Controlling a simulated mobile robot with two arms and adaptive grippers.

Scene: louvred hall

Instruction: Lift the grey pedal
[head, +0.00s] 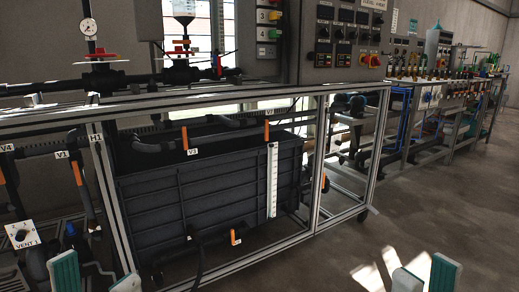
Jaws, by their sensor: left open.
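I cannot make out a grey pedal anywhere in the head view. My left gripper (96,279) is at the bottom left edge, with its teal-padded fingers apart and nothing seen between them. It is in front of the frame of the piping bench, near the VENT 1 dial. My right gripper (426,277) is at the bottom right, over the floor. Only its fingertips show, and their lower parts are cut off, so its opening is unclear. It touches nothing that I can see.
A metal-framed bench (256,91) holds a dark ribbed tank (220,190), pipes and orange-handled valves. A VENT 1 dial (21,235) is at the lower left. Control panels (340,40) stand behind. More benches (440,100) run back right. The concrete floor (440,190) at right is clear.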

